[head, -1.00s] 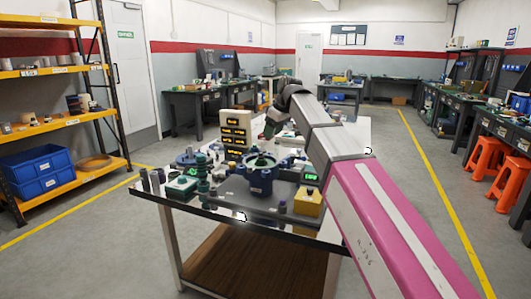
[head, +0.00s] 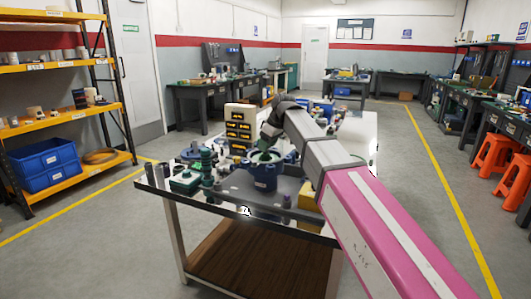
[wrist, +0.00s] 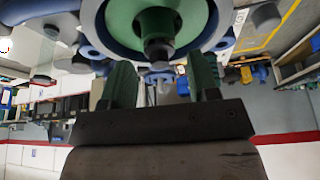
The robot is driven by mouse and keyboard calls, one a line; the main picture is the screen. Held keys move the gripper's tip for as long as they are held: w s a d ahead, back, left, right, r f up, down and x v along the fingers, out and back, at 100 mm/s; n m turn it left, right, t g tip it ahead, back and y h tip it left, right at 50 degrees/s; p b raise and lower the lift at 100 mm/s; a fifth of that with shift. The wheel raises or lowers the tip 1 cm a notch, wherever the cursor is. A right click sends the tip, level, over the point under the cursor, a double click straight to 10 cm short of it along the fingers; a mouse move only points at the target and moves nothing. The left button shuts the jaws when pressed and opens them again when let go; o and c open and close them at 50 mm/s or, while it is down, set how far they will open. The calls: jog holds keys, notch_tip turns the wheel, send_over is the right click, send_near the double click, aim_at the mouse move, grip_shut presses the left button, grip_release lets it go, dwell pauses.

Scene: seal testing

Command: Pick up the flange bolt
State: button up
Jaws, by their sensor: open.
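A blue flanged housing (head: 264,180) stands on the table, and my gripper (head: 263,155) is just above its top in the head view. In the wrist view the housing's blue rim (wrist: 214,22) surrounds a green disc with a dark centre stud. My gripper (wrist: 160,75) is open there, its two green fingers apart at the housing's near edge. A small pale bolt-like piece (wrist: 161,84) shows between the fingers, apart from both. It may be the flange bolt, but I cannot tell for sure.
A green stacked fitting (head: 207,168), a green-topped box (head: 186,182) and grey cylinders (head: 154,175) stand left of the housing. A yellow block (head: 308,197) sits to the right, close under my arm.

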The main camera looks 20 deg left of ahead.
jog(key=shift+a+f, duration=0.25)
jog(key=shift+f, duration=0.35)
jog(key=c, duration=0.9)
jog(key=shift+r, duration=0.1)
